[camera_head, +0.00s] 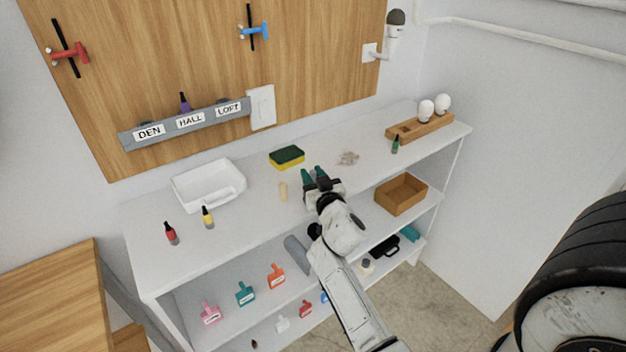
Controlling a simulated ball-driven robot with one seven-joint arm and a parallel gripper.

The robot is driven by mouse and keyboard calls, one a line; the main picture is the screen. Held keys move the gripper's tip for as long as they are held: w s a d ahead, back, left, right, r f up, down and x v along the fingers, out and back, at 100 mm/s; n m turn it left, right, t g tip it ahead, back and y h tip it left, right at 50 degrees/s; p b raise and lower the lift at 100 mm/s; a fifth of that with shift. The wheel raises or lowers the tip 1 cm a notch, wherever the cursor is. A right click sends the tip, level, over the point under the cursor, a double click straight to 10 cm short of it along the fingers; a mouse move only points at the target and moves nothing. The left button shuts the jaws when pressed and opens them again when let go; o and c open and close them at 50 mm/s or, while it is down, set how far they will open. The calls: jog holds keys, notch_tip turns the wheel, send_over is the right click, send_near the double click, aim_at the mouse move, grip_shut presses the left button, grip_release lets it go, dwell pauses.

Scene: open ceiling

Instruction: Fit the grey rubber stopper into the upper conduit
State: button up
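My gripper (315,174) is above the white shelf top, near its middle. Its two teal fingertips point away from me with a small gap between them, and I see nothing held there. I cannot pick out the grey rubber stopper for certain. A grey cylinder (296,250) lies on the shelf below, just left of my arm; I cannot tell what it is. A white pipe (530,38) runs along the right wall, and a second white pipe (598,4) shows above it at the top edge. I see no clear open end on the upper one.
A brown box (401,195) and coloured tags sit lower. A black tyre-like object (585,255) is at right.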

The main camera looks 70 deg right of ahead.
grip_shut()
jog(key=shift+r, duration=0.15)
